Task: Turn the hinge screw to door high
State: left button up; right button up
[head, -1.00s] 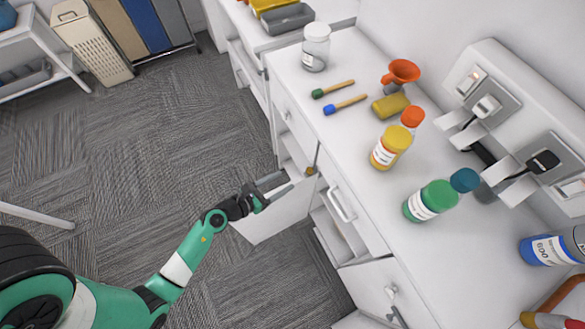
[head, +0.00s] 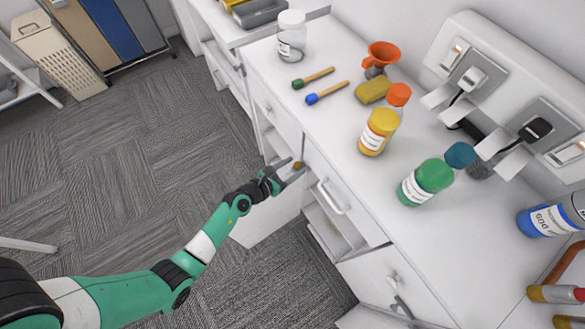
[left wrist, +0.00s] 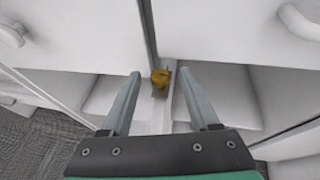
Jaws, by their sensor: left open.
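A small brass-coloured hinge screw (left wrist: 160,77) sits on the cabinet's upright post between two open compartments in the left wrist view. It also shows in the head view (head: 298,165) near the top of the open white door (head: 262,218). My left gripper (head: 286,170) is open and close to the screw. In the left wrist view its two fingers (left wrist: 160,72) lie one on each side of the screw, apart from it. Which way the screw is turned is too small to tell. My right gripper is not in view.
The white counter (head: 330,130) above holds brushes, a yellow bottle (head: 378,132), a green bottle (head: 425,182) and a glass jar (head: 291,38). A drawer with a handle (head: 333,197) is right of the screw.

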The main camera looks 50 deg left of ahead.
pick_arm(q)
grip_shut()
dwell(0.3)
jog(key=shift+a+f+m+h+b, duration=0.2)
jog(key=shift+m+h+b, duration=0.45)
jog(key=shift+b, duration=0.35)
jog(key=shift+w+a+r+m+g+h+b, duration=0.1)
jog(key=shift+w+a+m+g+h+b, duration=0.15)
jog(key=shift+m+g+h+b, duration=2.15)
jog(key=shift+w+a+f+m+h+b, duration=0.2)
jog(key=shift+m+h+b, duration=1.1)
jog(key=shift+b, duration=2.65)
jog(key=shift+w+a+r+m+g+h+b, duration=0.15)
jog(key=shift+a+m+g+h+b, duration=0.25)
jog(key=shift+m+g+h+b, duration=2)
jog(key=shift+r+n+t+y+b, duration=0.1)
jog(key=shift+n+t+y+b, duration=0.5)
jog(key=shift+t, duration=0.6)
grip_release()
